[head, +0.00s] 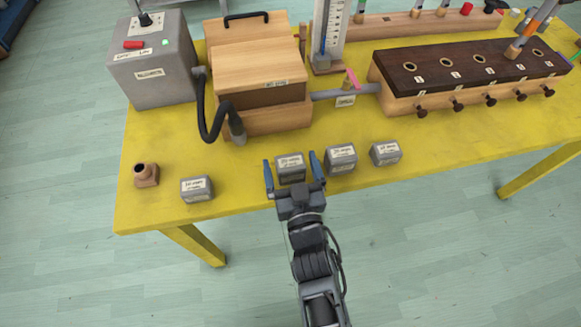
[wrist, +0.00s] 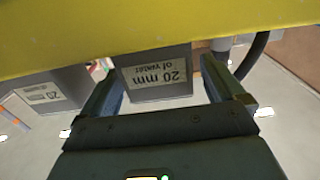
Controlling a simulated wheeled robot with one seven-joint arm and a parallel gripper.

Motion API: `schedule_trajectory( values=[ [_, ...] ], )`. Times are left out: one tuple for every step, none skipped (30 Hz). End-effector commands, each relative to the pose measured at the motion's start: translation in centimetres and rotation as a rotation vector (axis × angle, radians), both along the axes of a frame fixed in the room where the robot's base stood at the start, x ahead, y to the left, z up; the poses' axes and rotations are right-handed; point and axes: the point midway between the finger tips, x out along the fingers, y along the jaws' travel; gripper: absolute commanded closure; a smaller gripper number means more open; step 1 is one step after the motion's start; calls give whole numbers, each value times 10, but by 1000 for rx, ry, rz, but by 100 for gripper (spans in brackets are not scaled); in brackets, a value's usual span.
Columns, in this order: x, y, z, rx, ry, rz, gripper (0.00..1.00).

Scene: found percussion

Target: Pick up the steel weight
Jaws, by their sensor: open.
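Several grey steel weights with pale labels stand along the front of the yellow table (head: 150,215). My gripper (head: 290,160) is open in the head view, its blue-grey fingers on either side of one weight (head: 291,175). In the wrist view this weight (wrist: 155,91) appears upside down, with a label reading "20 mm of water". It is between the open fingers (wrist: 160,74), which look apart from it. Another weight (head: 341,167) is just right of the right finger. A third weight (head: 386,159) is further right, and one more (head: 197,196) is on the left.
A small brown fitting (head: 146,180) stands at the left front. Behind are a grey box with a hose (head: 152,88), a wooden bellows box (head: 262,60) and a dark-topped wooden block with pegs (head: 470,82). The neighbouring weight (wrist: 45,95) is close beside one finger.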

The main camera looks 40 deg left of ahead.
Motion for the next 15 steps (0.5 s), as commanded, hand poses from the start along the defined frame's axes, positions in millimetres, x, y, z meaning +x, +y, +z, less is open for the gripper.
schedule_trajectory(
  values=[
    [6, 6, -2, 1, 0, 1, 4],
    [8, 10, -1, 2, -1, 1, 4],
    [11, 13, -1, 1, -1, 1, 4],
    [13, 15, -2, 1, 0, 1, 4],
    [14, 17, -1, 1, 0, 1, 4],
    [16, 19, -1, 1, -1, 0, 4],
    [17, 19, -1, 0, 0, 0, 4],
    [17, 20, -1, 0, 0, 0, 4],
    [17, 20, -1, 0, 0, 0, 4],
    [17, 20, -1, 0, 0, -1, 4],
    [17, 20, -1, 0, 0, -1, 4],
    [17, 20, -1, 0, 0, -1, 4],
    [17, 20, -1, 0, 0, -1, 4],
    [17, 20, -1, 0, 0, -1, 4],
    [17, 20, -1, 0, 0, -1, 8]
  ],
)
